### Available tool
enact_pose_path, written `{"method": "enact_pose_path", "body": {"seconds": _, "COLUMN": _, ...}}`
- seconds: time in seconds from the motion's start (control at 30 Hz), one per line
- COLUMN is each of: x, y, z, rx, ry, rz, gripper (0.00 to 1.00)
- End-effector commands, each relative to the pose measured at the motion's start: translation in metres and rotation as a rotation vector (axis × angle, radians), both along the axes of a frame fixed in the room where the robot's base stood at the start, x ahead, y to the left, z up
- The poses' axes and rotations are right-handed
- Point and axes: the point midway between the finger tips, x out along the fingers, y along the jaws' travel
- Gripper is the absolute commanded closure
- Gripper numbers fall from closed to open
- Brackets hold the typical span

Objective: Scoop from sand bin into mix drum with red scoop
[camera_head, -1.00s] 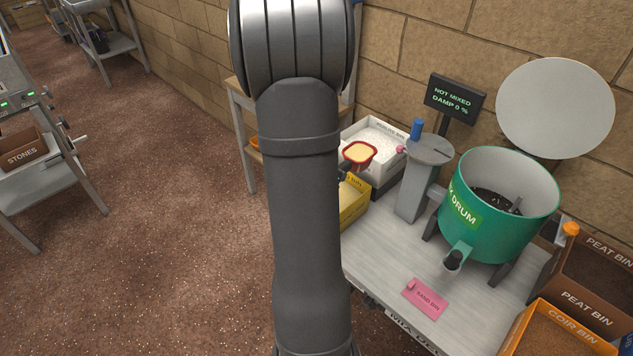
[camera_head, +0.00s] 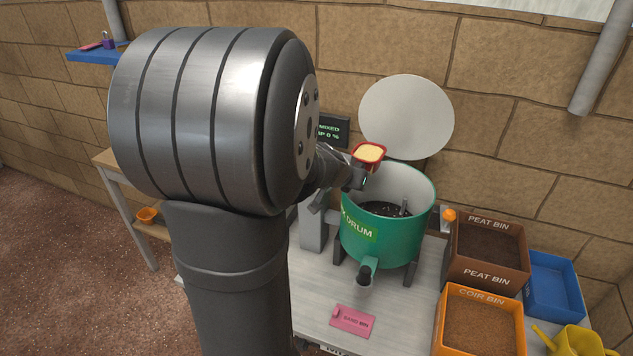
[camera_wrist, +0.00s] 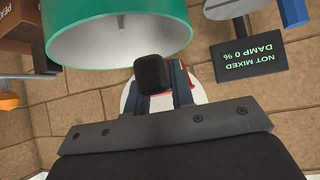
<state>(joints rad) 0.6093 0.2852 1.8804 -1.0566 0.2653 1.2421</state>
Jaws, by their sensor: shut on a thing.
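A red scoop (camera_head: 369,158) full of pale sand is held level above the back left rim of the green mix drum (camera_head: 383,243). My gripper (camera_head: 358,180) is shut on its handle. In the wrist view my gripper (camera_wrist: 165,85) shows the dark handle end between its fingers, with the scoop's bowl mostly hidden and the drum (camera_wrist: 115,35) beside it. The drum is open at the top, with dark material and a paddle inside. The sand bin is hidden behind my arm in the head view.
The round pale lid (camera_head: 406,117) stands raised behind the drum. A sign (camera_wrist: 240,58) reads NOT MIXED, DAMP 0 %. The peat bin (camera_head: 488,252), coir bin (camera_head: 480,325), blue bin (camera_head: 553,286) and yellow can (camera_head: 574,343) stand to the right.

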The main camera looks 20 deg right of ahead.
Motion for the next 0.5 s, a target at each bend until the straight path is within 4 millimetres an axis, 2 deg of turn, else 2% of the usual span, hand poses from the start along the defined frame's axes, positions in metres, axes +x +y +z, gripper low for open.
{"method": "enact_pose_path", "body": {"seconds": 0.03, "x": -0.007, "y": -0.013, "z": 0.0, "rx": 0.0, "ry": -0.003, "rz": -0.002, "gripper": 1.0}}
{"method": "enact_pose_path", "body": {"seconds": 0.17, "x": -0.015, "y": -0.03, "z": 0.001, "rx": -0.004, "ry": -0.005, "rz": 0.012, "gripper": 1.0}}
{"method": "enact_pose_path", "body": {"seconds": 0.5, "x": -0.019, "y": -0.038, "z": -0.005, "rx": -0.005, "ry": -0.002, "rz": 0.021, "gripper": 1.0}}
